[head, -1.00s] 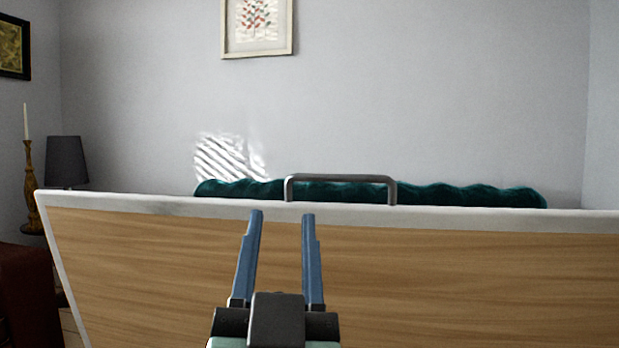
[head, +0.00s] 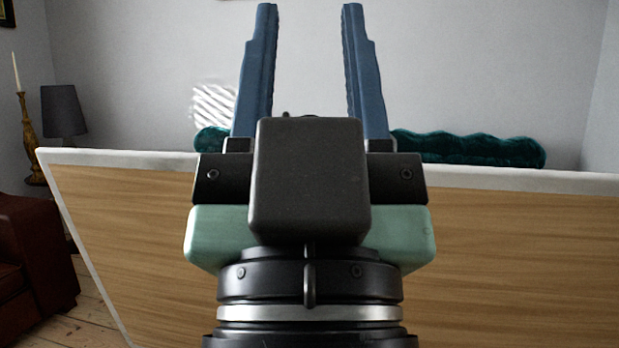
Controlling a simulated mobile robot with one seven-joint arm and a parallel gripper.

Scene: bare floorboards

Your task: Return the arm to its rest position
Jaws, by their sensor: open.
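Nothing is between the fingers except the grey wall behind. The gripper is in front of a wide wood-grain panel (head: 130,235) with a pale edge. It hides the middle of the panel and its top edge. The grey handle seen on the panel earlier is mostly or fully hidden behind my gripper.
A dark green cushioned piece (head: 470,149) shows behind the panel. A dark lamp (head: 62,110) and a candle holder (head: 28,130) stand at the left. A brown leather seat (head: 38,255) is at the lower left, beside bare floorboards (head: 85,318).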

